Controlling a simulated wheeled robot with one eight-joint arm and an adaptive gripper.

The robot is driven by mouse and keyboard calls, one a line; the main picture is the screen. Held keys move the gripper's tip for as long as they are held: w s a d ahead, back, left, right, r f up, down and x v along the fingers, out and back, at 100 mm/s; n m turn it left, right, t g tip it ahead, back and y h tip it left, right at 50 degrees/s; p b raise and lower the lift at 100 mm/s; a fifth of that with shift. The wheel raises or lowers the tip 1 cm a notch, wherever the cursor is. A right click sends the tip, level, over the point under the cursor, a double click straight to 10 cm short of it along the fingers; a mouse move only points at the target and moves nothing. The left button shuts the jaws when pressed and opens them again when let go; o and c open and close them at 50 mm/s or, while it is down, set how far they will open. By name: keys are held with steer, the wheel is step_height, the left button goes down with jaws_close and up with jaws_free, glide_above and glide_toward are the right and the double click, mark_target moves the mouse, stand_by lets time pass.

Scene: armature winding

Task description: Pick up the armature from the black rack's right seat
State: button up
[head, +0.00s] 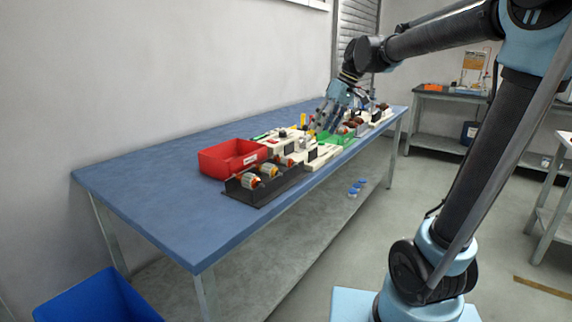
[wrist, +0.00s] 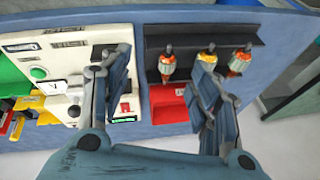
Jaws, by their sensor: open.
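The black rack (wrist: 188,35) holds three armatures with orange-red and pale bodies, in a row: one at left (wrist: 168,64), one in the middle (wrist: 206,55) and one at right (wrist: 240,62) in the wrist view. In the head view the rack (head: 270,192) stands near the table's front edge. My gripper (wrist: 163,75) is open and empty, its fingers wide apart. In the wrist view its right finger overlaps the lower part of the middle armature. In the head view my gripper (head: 334,115) is over the table, well beyond the rack.
A red bin (head: 222,160) stands beside the rack on the wall side. A white fixture board (wrist: 40,50) with buttons and a green bin (head: 337,138) lie farther along the table (head: 150,195). The table's near end is clear.

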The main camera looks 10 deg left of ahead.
steer(key=n, duration=0.2)
glide_toward(286, 158)
steer(key=shift+g+y, duration=0.3)
steer(key=shift+g, duration=0.1)
steer(key=shift+w+d+f+x, duration=0.1)
steer(key=shift+w+x, duration=0.25)
steer(key=shift+x, duration=1.4)
steer(key=shift+w+d+f+x, duration=0.1)
steer(key=shift+w+x, duration=0.25)
steer(key=shift+x, duration=1.35)
steer(key=shift+w+d+x, duration=0.1)
steer(key=shift+w+x, duration=0.25)
steer(key=shift+x, duration=1.4)
steer(key=shift+c, duration=0.2)
steer(key=c, duration=1.3)
